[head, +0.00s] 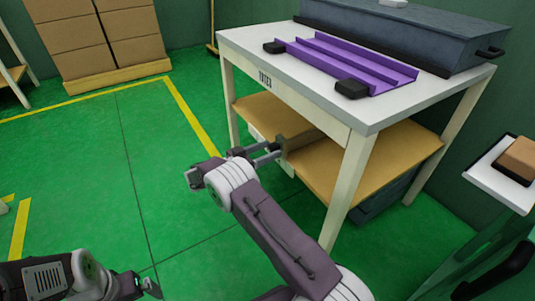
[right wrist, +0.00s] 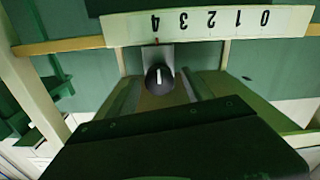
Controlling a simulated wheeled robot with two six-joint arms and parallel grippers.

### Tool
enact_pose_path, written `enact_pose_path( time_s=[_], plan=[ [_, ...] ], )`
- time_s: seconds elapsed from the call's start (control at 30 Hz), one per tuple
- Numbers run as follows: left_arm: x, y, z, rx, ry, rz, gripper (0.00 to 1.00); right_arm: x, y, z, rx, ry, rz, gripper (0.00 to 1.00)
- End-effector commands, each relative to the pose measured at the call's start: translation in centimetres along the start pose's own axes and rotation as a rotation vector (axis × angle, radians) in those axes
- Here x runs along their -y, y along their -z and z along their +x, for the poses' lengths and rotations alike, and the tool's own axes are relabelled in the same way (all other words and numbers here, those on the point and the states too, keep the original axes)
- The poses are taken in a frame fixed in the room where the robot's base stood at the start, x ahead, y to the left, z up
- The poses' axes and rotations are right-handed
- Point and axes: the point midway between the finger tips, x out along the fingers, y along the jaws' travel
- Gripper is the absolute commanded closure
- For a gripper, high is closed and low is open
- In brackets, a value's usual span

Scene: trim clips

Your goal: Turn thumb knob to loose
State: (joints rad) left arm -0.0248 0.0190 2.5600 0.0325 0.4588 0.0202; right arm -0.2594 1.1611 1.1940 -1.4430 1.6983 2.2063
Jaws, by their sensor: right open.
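The thumb knob (right wrist: 160,79) is black and round with a white pointer line, seen in the right wrist view. It sits below a pale scale strip (right wrist: 208,24) with upside-down numbers 0 to 4, and its line points up toward a small red mark near the 4. My right gripper (head: 272,154) is open at the front of the table, under the top. In the right wrist view its fingers (right wrist: 158,92) lie on either side of the knob; contact cannot be told. The knob is not visible in the head view. My left gripper (head: 147,287) is low at the left, its jaws unclear.
The white table (head: 420,102) carries a purple channel (head: 345,62) with black end clips and a dark blue case (head: 400,35). A wooden lower shelf (head: 400,150) is below. Cardboard boxes (head: 100,40) stand at the back left.

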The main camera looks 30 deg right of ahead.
Motion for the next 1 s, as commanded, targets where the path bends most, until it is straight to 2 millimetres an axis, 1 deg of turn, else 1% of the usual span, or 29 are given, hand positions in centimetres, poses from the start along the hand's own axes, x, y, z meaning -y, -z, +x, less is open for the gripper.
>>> enact_pose_path(
  time_s=[0.13,0.17,0.2,0.27,0.3,0.37,0.67,0.87,1.0],
  plan=[
    [0.0,0.0,-0.1,0.0,0.0,0.0,0.0,0.0,0.1,0.0,0.0,0.0,0.0,0.41],
    [0.0,0.0,-0.1,0.0,0.0,0.0,0.0,0.0,0.1,0.0,0.0,0.0,0.0,0.46],
    [0.0,0.0,-0.1,0.0,0.0,0.0,0.0,0.0,0.1,0.0,0.0,0.0,0.0,0.57],
    [0.0,0.0,-0.1,0.0,0.0,0.0,0.0,0.0,0.1,0.0,0.0,0.0,0.0,0.74],
    [0.0,0.0,-0.1,0.0,0.0,0.0,0.0,0.0,0.1,0.0,0.0,0.0,0.0,0.85],
    [0.0,0.0,-0.1,0.0,0.0,0.0,0.0,0.0,0.1,0.0,0.0,0.0,0.0,1.0],
    [0.0,0.1,-0.5,0.0,0.0,0.0,0.0,0.0,0.1,0.0,0.001,0.0,-0.039,1.0],
    [0.0,0.1,-1.4,0.0,0.0,0.0,0.0,0.0,0.3,0.0,0.001,0.0,-0.154,1.0],
    [0.0,0.2,-2.3,0.0,0.0,0.0,0.0,0.0,0.3,-0.1,0.001,0.0,-0.276,1.0]
  ],
)
